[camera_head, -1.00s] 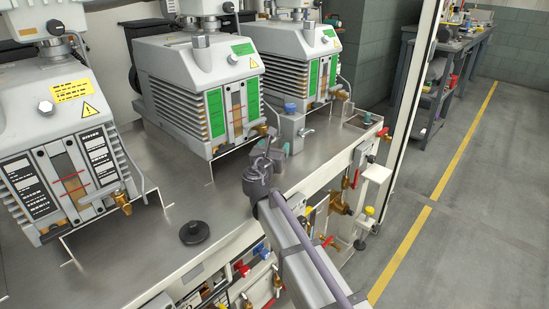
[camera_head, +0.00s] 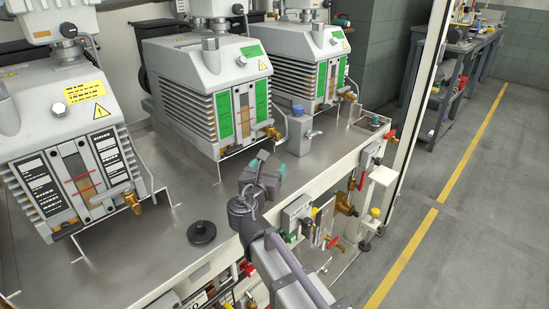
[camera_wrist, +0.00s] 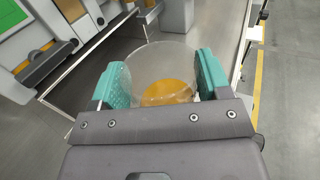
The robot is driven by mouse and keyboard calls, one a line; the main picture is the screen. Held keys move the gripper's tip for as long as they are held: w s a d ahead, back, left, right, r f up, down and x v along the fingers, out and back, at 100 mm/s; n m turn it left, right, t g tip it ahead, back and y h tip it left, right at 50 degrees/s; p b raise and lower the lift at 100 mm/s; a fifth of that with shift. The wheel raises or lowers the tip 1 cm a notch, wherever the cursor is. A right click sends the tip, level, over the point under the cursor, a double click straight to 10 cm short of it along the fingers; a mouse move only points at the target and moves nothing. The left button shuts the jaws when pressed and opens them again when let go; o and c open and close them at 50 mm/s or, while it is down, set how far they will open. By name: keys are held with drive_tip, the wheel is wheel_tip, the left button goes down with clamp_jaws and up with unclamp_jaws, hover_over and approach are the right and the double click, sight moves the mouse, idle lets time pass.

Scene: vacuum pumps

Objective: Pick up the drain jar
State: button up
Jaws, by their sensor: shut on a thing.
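The drain jar (camera_wrist: 160,57) is a clear, wide-mouthed vessel with amber liquid in its bottom, seen from above in the wrist view. My gripper (camera_wrist: 161,82) is shut on it, with one teal finger pad against each side. The jar is hidden there behind the gripper and arm. I cannot tell how far the jar's base is above the bench.
Several grey vacuum pumps (camera_head: 205,80) stand along the bench (camera_head: 190,190), with brass drain taps in front. A grey container with a blue cap (camera_head: 298,128) stands beyond my gripper. A black round knob (camera_head: 202,231) lies to the left. Valves line the front edge; the floor at right is clear.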

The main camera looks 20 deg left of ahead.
wheel_tip(320, 180, up, 14)
drive_tip(key=p, duration=1.4)
drive_tip(key=shift+s, duration=0.15)
